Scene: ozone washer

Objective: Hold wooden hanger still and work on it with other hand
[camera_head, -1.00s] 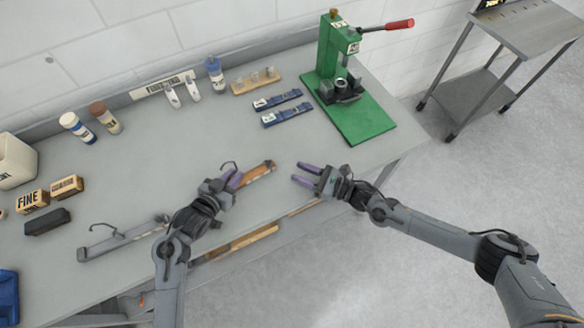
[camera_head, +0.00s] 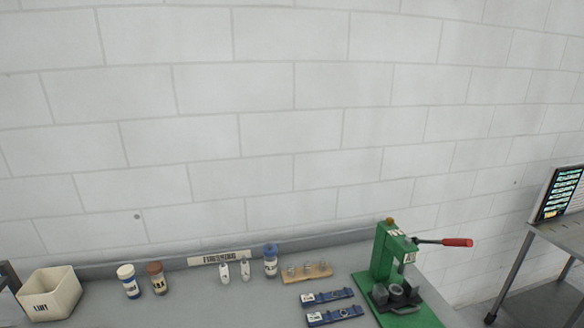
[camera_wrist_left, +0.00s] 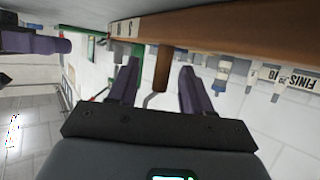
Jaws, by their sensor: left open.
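The wooden hanger (camera_wrist_left: 225,27) shows in the left wrist view as a long brown bar across the top. A brown stub and a grey hook wire come from it between the purple fingers of my left gripper (camera_wrist_left: 160,66). These fingers are spread apart, with visible gaps on both sides of the stub. Part of my right gripper (camera_wrist_left: 62,45) shows at the left edge of that view, purple fingered and near the hanger's end; its opening cannot be judged. The head view shows neither gripper nor the hanger.
In the head view, a green press (camera_head: 385,262) with a red-tipped lever stands at the bench's right. Blue clamps (camera_head: 335,317), a wooden block with pegs (camera_head: 307,271), bottles (camera_head: 270,261) and a white bin (camera_head: 48,293) line the back. A metal cart (camera_head: 560,245) stands far right.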

